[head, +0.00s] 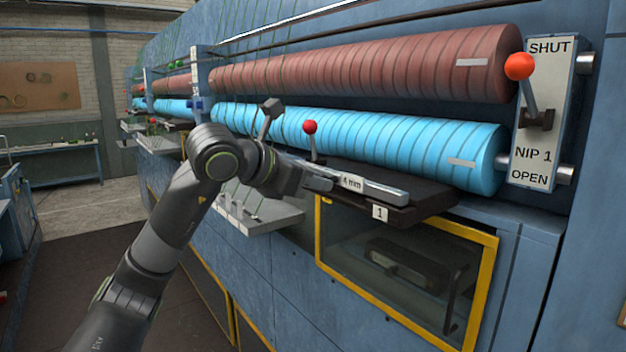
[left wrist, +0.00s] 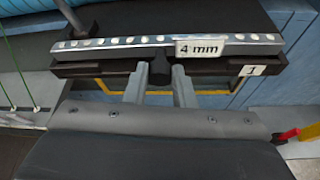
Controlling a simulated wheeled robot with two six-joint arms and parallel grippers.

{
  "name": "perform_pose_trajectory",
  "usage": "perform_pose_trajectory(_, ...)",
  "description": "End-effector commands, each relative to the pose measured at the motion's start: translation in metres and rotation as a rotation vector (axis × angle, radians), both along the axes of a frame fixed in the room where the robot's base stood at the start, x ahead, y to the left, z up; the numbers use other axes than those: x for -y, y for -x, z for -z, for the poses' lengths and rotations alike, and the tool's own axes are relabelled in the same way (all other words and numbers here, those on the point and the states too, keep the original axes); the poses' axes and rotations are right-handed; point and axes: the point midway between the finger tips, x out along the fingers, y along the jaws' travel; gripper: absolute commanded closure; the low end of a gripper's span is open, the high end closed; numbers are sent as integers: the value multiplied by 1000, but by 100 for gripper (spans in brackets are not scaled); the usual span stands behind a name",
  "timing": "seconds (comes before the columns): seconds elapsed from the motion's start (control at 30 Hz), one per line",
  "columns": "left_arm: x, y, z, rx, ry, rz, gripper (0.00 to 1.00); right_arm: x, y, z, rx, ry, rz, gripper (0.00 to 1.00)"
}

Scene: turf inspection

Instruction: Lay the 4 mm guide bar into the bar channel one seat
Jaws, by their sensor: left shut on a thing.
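The 4 mm guide bar (head: 385,192) is a pale metal bar with a white "4 mm" tag (left wrist: 199,49). It also shows in the left wrist view (left wrist: 120,44), with a row of light spots along it. My left gripper (head: 318,183) is shut on the bar. Its two fingers show in the left wrist view (left wrist: 160,85), reaching toward the bar's near side. The bar lies along the front of the dark bar channel one seat (head: 425,209), marked "1". I cannot tell whether it rests in the channel or is held just above. My right gripper is out of view.
A red-knobbed lever (head: 310,128) stands behind the bar. The blue roller (head: 400,145) and red roller (head: 400,68) run above the seat. The NIP 1 plate (head: 530,160) with an orange-red knob is at right. A yellow-framed window (head: 487,290) lies below.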

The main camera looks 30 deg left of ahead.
Motion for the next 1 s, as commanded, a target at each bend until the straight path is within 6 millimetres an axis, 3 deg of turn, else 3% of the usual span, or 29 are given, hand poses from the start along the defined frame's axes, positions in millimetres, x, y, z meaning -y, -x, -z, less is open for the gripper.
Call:
perform_pose_trajectory(0.83, 0, 0, 18, 2, 0, 0, 100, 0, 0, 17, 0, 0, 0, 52)
perform_pose_trajectory(0.87, 0, 0, 17, 2, 0, 0, 76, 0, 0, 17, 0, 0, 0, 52)
perform_pose_trajectory(1.0, 0, 0, 17, 1, -1, 0, 57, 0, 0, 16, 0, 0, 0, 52)
